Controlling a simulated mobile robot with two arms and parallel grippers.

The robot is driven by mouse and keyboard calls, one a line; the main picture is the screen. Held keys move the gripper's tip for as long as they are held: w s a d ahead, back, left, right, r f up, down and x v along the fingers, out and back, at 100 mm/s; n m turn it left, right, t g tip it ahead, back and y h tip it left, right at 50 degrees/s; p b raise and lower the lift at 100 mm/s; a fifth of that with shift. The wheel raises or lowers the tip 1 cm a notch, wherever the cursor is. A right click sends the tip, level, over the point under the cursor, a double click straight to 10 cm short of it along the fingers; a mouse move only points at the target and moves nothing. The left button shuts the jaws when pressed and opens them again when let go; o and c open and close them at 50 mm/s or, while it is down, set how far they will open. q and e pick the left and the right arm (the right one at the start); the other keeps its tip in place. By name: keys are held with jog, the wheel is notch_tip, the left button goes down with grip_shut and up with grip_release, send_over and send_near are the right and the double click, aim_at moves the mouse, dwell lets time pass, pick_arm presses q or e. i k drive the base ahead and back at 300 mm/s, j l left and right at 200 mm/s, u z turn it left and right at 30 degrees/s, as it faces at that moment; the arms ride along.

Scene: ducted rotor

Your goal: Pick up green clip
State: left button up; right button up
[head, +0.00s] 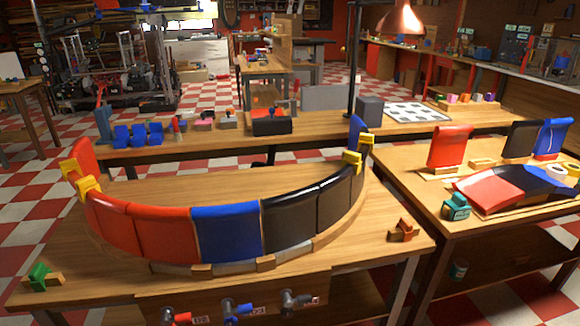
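A green clip (39,273) lies at the front left corner of the near wooden table (160,187), by a small wooden block. No gripper shows in the head view, so neither gripper's place nor its opening can be seen. On the same table stands a curved row of panels, with red panels (110,222), a blue panel (226,232) and black panels (289,217). Yellow clips (88,188) grip its left end, and more yellow clips (352,160) sit at its right end.
A reddish-brown clip (404,231) rests near the table's right edge. Red, blue and grey tools (236,309) hang at the near table's front. Bare wood lies around the green clip.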

aim_at(37, 276)
jog(key=u, duration=1.8)
